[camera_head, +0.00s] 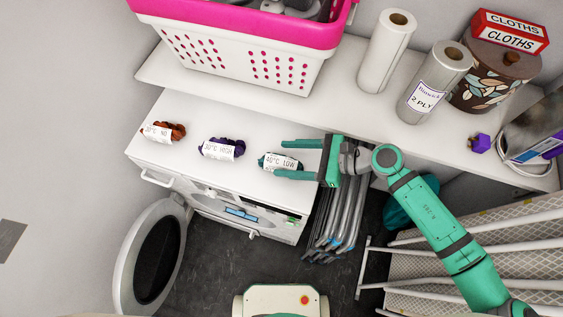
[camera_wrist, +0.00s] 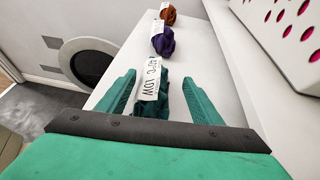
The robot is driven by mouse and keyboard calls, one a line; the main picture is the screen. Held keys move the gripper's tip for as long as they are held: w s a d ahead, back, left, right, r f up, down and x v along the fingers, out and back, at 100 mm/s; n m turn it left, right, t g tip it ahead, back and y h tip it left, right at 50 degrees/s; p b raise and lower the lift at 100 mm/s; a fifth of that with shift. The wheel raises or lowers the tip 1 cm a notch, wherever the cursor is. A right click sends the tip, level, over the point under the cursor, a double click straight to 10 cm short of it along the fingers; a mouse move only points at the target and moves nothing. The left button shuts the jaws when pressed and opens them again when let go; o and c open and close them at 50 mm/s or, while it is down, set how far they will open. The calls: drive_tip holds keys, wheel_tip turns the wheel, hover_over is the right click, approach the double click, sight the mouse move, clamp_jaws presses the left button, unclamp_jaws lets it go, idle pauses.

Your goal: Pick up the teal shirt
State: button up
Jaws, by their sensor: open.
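The teal shirt (camera_head: 270,159) is a small bunched bundle with a white paper tag reading "40°C LOW". It lies at the right end of the white dryer's top (camera_head: 233,184). My gripper (camera_head: 284,158) is open, with its two green fingers reaching left over the dryer top, one on each side of the shirt.
A purple bundle (camera_head: 232,151) and a rust-brown bundle (camera_head: 175,132), both tagged, lie further left in a row. A pink-and-white basket (camera_head: 240,50) and paper rolls (camera_head: 387,52) stand on the shelf behind. The round dryer door (camera_head: 152,256) hangs open at the front left.

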sight(270, 160)
drive_tip(key=shift+s+x, duration=0.2)
drive_tip(key=shift+x, duration=1.2)
drive_tip(key=shift+s+x, duration=0.15)
drive_tip(key=shift+x, duration=1.3)
drive_tip(key=shift+a, duration=0.1)
drive_tip(key=shift+c, duration=0.7)
drive_tip(key=shift+r, duration=0.1)
drive_tip(key=c, duration=1)
